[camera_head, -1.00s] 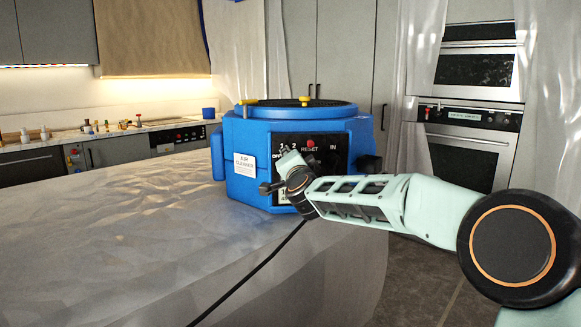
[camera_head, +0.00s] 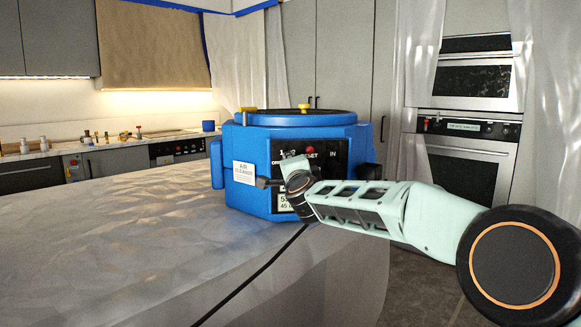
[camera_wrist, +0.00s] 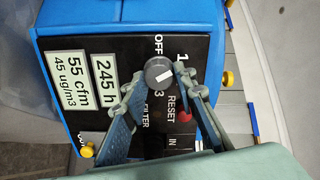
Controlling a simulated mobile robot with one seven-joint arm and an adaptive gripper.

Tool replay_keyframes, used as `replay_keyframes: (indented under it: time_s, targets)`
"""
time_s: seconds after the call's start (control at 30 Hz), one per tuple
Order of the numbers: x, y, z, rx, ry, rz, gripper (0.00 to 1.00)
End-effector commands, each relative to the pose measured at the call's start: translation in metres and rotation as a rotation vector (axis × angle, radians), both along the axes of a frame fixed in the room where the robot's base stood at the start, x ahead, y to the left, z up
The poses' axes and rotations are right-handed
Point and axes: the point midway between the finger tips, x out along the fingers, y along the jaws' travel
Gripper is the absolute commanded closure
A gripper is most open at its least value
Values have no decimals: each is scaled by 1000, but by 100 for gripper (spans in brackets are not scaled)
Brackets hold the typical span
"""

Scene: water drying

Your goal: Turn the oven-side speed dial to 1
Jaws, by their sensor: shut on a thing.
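The blue air cleaner (camera_head: 245,195) stands on the covered counter in the head view, with a black control panel (camera_head: 345,170) facing me. In the wrist view the dark round dial (camera_wrist: 158,72) has a white pointer mark and sits among the printed labels OFF, 1 and 3. My gripper (camera_wrist: 161,80) has one finger on each side of the dial and is shut on it. The mark points roughly toward the right in that picture, on the side of the 1; its exact setting is hard to tell. In the head view my gripper (camera_head: 288,166) hides the dial.
A red RESET button (camera_wrist: 184,115) lies close beside my right finger. Yellow knobs (camera_head: 304,107) sit on top of the air cleaner. A black cable (camera_head: 255,272) runs over the plastic-covered counter (camera_head: 130,240). Wall ovens (camera_head: 465,150) stand at the back right.

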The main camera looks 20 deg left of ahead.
Motion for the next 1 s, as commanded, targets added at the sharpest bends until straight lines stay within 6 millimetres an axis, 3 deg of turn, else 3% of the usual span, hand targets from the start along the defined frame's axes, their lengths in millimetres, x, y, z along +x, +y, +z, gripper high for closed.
replay_keyframes:
  time_s: [0.13,0.17,0.3,0.67,1.0]
  targets:
    - [0,0,1,0,-1,0,99]
    - [0,0,1,0,-1,0,71]
    - [0,0,1,0,-1,0,57]
    - [-3,-2,1,-1,-2,-1,57]
    - [-41,-22,2,-3,-4,-1,57]
